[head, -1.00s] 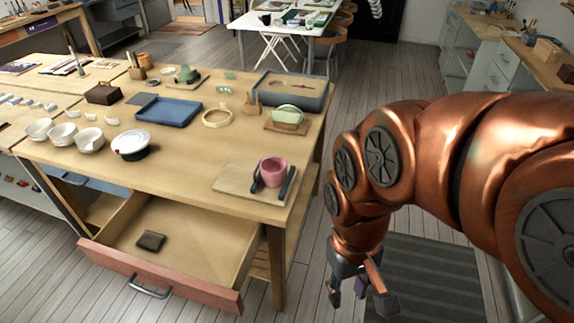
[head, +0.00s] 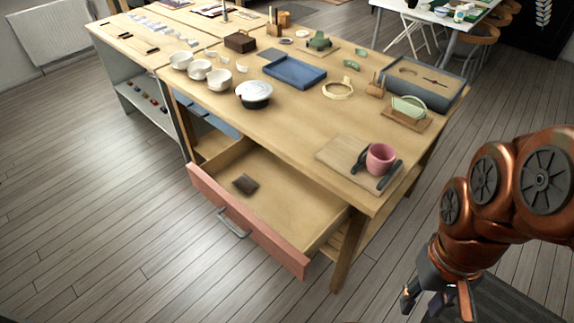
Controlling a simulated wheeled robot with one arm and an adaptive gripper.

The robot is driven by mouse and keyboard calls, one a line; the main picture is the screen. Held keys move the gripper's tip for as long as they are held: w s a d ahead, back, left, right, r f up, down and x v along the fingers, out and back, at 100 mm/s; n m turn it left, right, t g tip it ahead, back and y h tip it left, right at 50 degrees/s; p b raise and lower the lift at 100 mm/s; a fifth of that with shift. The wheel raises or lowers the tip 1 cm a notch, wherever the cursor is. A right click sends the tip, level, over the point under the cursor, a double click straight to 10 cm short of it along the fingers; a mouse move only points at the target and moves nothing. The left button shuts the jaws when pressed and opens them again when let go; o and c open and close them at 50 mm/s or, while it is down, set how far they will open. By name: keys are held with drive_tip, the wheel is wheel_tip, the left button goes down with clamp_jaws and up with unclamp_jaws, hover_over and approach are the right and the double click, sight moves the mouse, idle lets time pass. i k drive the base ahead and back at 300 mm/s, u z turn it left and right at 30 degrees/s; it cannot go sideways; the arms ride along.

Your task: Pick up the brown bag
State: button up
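A small dark brown pouch-like item (head: 245,184) lies flat in the open drawer (head: 290,208), near its left end. A brown box-like case (head: 240,41) stands on the back left of the wooden workbench (head: 300,118); I cannot tell from its look whether it is a bag. My gripper (head: 438,303) hangs at the lower right, beyond the bench's right end and well apart from both brown items. Its fingers are spread, with nothing seen between them. Its lowest part is close to the picture's bottom edge.
The drawer's reddish front (head: 246,222) with a metal handle juts out over the floor. A pink cup (head: 380,158) sits on a board at the bench's near right corner. White bowls and a blue tray (head: 294,72) stand further back. The floor (head: 90,220) at left is clear.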

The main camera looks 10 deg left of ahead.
sight(245, 183)
drive_tip(key=u, duration=0.6)
drive_tip(key=i, duration=0.5)
drive_tip(key=u, duration=1.9)
